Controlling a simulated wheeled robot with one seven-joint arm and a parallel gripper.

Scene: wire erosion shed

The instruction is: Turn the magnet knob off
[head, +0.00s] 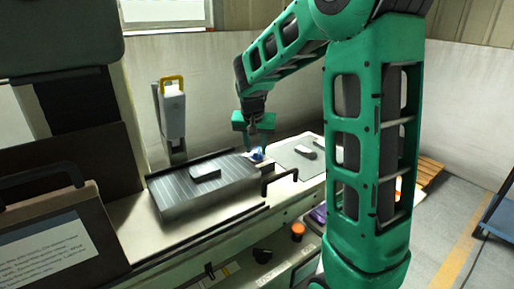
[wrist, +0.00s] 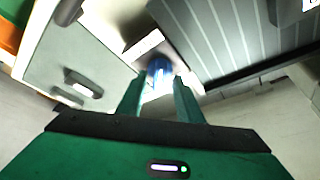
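The magnetic chuck (head: 170,199) is a grey block with a striped top on the bench; its striped face also fills the upper right of the wrist view (wrist: 235,35). A small blue knob (head: 258,155) sits at its right end. In the wrist view the blue knob (wrist: 160,67) is just beyond and between my two green fingertips. My gripper (head: 254,146) points down over it. The fingers (wrist: 160,82) are apart, with a narrow space by the knob. Whether they touch it is hard to tell, and the knob's pointing direction is not readable.
A dark flat part (head: 205,173) lies on the chuck. A black handle (head: 281,180) stands at the bench front. A pale plate (head: 290,160) with a dark-and-light part (head: 306,152) lies to the right. A grey post with a yellow handle (head: 172,84) rises behind.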

